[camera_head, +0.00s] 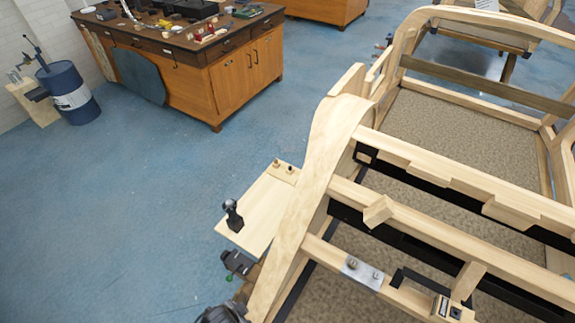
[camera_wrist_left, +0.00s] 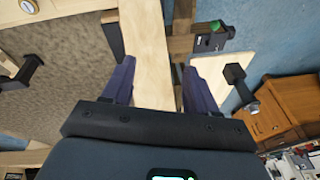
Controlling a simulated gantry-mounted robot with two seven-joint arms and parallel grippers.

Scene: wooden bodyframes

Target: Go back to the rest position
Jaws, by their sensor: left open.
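In the left wrist view my left gripper (camera_wrist_left: 160,75) is open, with its two dark purple fingers spread apart. A pale wooden beam (camera_wrist_left: 147,40) of the bodyframe runs behind the gap between them. I cannot tell how far the beam is from the fingertips. The fingers hold nothing that I can see. In the head view the wooden bodyframe (camera_head: 320,150) fills the right side. A dark rounded part at the bottom edge there may be my left arm, but its fingers do not show. My right gripper is in neither view.
A small board (camera_head: 262,205) with a black knob (camera_head: 232,215) juts from the frame's left side. A dark clamp (camera_head: 236,263) sits below it. A wooden workbench (camera_head: 235,80) and a blue barrel (camera_head: 68,92) stand farther back. The blue floor (camera_head: 110,220) at left is clear.

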